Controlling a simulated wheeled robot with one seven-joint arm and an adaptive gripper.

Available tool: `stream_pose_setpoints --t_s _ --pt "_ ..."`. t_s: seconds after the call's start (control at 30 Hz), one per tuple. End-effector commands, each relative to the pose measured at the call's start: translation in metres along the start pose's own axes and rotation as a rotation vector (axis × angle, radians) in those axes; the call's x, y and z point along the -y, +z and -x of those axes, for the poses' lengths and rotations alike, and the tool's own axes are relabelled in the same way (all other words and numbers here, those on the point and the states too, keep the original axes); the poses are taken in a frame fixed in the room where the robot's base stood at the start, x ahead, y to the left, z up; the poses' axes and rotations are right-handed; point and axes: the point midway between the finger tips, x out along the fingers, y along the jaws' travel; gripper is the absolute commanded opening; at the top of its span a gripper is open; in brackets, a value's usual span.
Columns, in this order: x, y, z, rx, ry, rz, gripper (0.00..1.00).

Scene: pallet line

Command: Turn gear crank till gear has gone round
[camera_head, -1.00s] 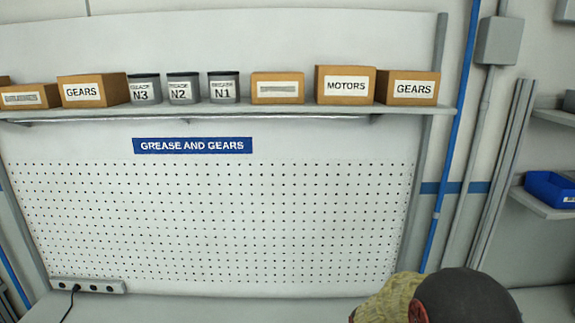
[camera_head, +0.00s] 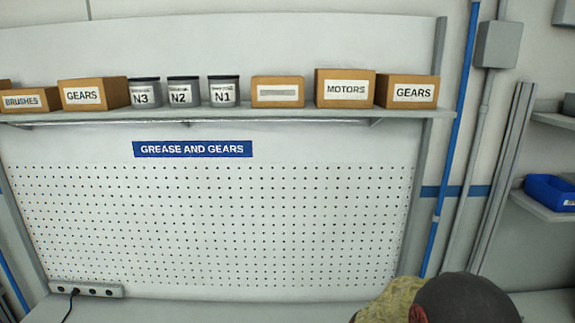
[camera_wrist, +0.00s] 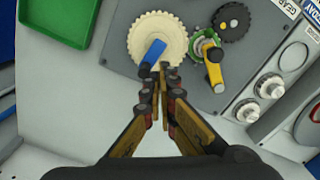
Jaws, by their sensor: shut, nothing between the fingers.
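In the wrist view a cream toothed gear (camera_wrist: 176,32) lies on a grey panel. A blue crank handle (camera_wrist: 154,53) sticks up over its lower middle. My gripper (camera_wrist: 160,69) is shut and empty, its fingertips at the lower edge of the gear, close beside the base of the blue handle. I cannot tell whether they touch it. A yellow handle (camera_wrist: 214,70) with a green ring (camera_wrist: 198,46) stands just right of the gear. A dark gear (camera_wrist: 231,20) sits at the upper right. The head view shows none of these gears.
A green tray (camera_wrist: 83,38) lies at the upper left of the wrist view. White round knobs (camera_wrist: 270,86) and a red part (camera_wrist: 308,124) are at the right. In the head view, a shelf (camera_head: 290,114) with boxes and cans hangs above a pegboard (camera_head: 210,225).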

Motion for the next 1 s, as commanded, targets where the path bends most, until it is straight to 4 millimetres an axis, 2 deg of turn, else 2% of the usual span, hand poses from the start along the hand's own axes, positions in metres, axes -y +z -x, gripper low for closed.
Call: stream_pose_setpoints --t_s 0.8,1.0 --pt "0.0 0.0 -0.031 0.0 0.0 0.0 0.0" --pt "0.0 0.0 -0.033 0.0 0.0 0.0 0.0"
